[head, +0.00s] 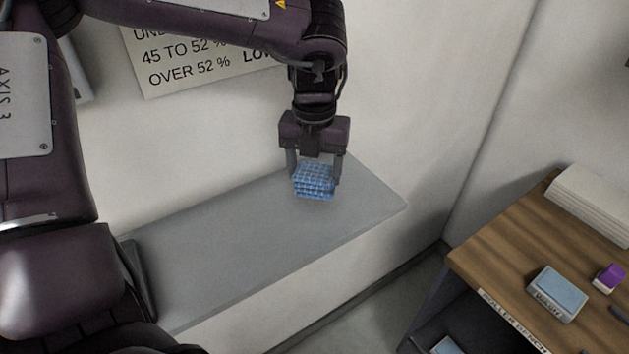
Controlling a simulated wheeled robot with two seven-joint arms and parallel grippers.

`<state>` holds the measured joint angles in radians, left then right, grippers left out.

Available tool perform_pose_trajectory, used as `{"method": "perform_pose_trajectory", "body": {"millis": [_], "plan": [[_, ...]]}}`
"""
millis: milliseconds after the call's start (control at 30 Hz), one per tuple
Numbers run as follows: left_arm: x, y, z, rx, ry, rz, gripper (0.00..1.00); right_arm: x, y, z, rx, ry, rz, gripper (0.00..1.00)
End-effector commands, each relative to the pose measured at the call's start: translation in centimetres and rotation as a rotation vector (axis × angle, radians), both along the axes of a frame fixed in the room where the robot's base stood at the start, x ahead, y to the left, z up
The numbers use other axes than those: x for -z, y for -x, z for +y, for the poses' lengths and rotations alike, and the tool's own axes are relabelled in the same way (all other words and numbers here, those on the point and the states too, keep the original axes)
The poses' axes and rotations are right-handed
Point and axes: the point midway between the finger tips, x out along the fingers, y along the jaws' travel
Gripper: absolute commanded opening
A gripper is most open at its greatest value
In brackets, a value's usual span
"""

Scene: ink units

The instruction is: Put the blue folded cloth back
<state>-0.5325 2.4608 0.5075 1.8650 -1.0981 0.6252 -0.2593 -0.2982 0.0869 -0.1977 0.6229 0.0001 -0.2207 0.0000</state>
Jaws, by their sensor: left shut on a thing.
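The blue folded cloth (314,181) has a checked pattern and lies in a small stack between the fingers of my left gripper (314,177). The left gripper points down and is shut on the cloth, one finger on each side. The cloth is at the right part of a grey wall shelf (235,240). I cannot tell whether its underside touches the shelf. My right gripper is not in view.
A sign (190,55) hangs on the wall behind the shelf. At the right, a wooden bench (490,259) carries a blue-topped box (558,293), a purple-and-white item (609,277) and a white stack (592,205). The shelf's middle is clear.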

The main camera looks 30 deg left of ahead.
Motion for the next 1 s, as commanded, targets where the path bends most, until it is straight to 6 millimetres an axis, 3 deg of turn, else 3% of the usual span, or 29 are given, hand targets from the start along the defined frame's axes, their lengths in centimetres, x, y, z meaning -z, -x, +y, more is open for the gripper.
{"method": "perform_pose_trajectory", "body": {"millis": [300, 500, 533, 700, 1000], "plan": [[3.7, 0.1, 0.0, 0.000, 0.002, 0.002, 0.45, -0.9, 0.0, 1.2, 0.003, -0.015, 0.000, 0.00], [4.0, 0.1, 0.0, 0.000, 0.001, 0.002, 0.45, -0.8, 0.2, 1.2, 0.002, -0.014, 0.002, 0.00], [4.0, 0.1, 0.0, 0.000, 0.001, 0.002, 0.65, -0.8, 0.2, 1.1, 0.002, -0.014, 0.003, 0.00], [3.9, 0.1, 0.0, 0.000, 0.001, 0.002, 0.85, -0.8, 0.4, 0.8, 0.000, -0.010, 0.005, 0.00], [3.7, 0.0, 0.0, 0.000, 0.001, 0.000, 0.85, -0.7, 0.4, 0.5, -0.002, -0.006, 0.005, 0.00]]}}
